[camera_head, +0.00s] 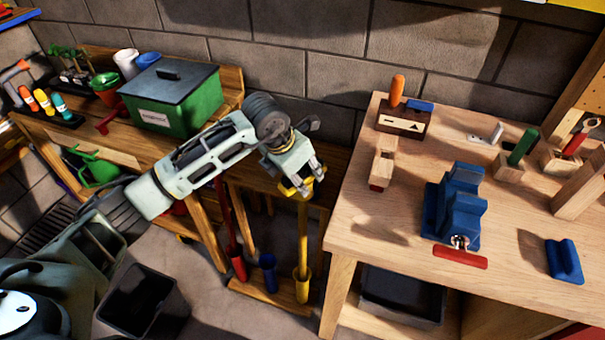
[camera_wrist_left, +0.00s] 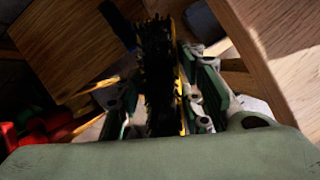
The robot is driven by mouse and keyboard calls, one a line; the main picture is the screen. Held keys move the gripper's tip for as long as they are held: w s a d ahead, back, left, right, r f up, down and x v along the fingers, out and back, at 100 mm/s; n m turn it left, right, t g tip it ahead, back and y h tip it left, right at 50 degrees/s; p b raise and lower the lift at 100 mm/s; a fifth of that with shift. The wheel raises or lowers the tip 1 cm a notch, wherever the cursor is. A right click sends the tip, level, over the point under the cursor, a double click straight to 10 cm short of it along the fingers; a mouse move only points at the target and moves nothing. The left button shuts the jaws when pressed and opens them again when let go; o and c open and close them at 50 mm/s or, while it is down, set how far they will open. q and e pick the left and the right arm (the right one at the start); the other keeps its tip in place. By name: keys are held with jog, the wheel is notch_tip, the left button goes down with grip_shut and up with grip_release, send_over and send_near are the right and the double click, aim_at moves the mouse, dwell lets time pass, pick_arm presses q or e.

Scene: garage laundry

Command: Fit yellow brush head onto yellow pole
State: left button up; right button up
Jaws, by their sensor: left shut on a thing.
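My left gripper (camera_head: 296,174) is shut on the yellow brush head (camera_head: 297,189), of which a thin yellow part shows below the fingers. In the left wrist view its dark bristles (camera_wrist_left: 158,62) and yellow edge fill the space between the fingers. The yellow pole (camera_head: 303,232) stands upright right below the gripper, its foot in a yellow holder (camera_head: 302,287) on a low wooden rack. The head is at the pole's top; I cannot tell whether it is seated on it or only touching. The pole's top end is hidden. My right gripper is not in view.
A red pole (camera_head: 224,215) and a blue holder (camera_head: 268,272) stand left of the yellow pole. The workbench (camera_head: 350,225) with a blue vise (camera_head: 455,205) is close on the right. A green box (camera_head: 172,100) sits on the bench behind my arm.

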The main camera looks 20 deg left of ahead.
pick_arm(q)
jog(key=shift+f+b, duration=1.3)
jog(key=shift+f, duration=0.15)
jog(key=o, duration=1.3)
